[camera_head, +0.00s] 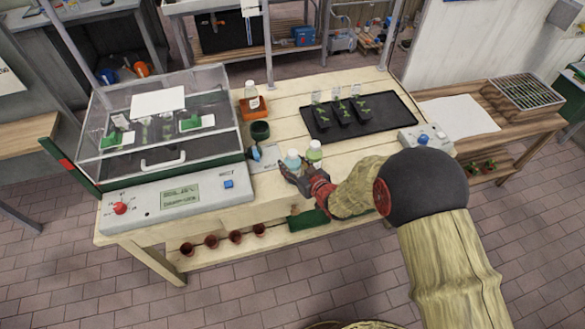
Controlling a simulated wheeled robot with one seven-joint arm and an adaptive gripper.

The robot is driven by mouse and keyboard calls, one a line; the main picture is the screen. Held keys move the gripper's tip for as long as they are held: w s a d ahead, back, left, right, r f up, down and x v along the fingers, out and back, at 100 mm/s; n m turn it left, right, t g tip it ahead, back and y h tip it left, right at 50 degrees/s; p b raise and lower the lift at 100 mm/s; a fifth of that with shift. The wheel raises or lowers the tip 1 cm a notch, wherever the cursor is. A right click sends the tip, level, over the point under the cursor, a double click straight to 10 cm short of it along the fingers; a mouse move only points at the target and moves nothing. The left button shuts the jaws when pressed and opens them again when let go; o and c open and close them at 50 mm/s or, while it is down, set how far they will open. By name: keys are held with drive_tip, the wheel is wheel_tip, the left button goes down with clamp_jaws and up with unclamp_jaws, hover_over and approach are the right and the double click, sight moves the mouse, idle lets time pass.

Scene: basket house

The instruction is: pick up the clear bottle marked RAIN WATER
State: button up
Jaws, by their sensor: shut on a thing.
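A small clear bottle with a pale blue tint (292,158) stands near the front edge of the wooden bench. My gripper (290,171) reaches it from the lower right and is shut on it, with dark fingers hiding its lower part. A second clear bottle with a green band (315,153) stands just to the right, close to the gripper. A third clear bottle with a white label (251,96) stands at an orange tray further back. The writing on all the bottles is too small to read. I cannot tell whether the held bottle touches the bench.
A clear-lidded chamber (205,84) with a control panel (178,198) fills the bench's left side. A dark green cup (260,130) and a blue-tipped tool (255,152) are left of my gripper. A black tray (390,122) with seedling pots lies behind right. A button box (424,138) is at right.

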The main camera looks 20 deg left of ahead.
drive_tip(key=c, duration=0.4)
drive_tip(key=shift+r, duration=0.15)
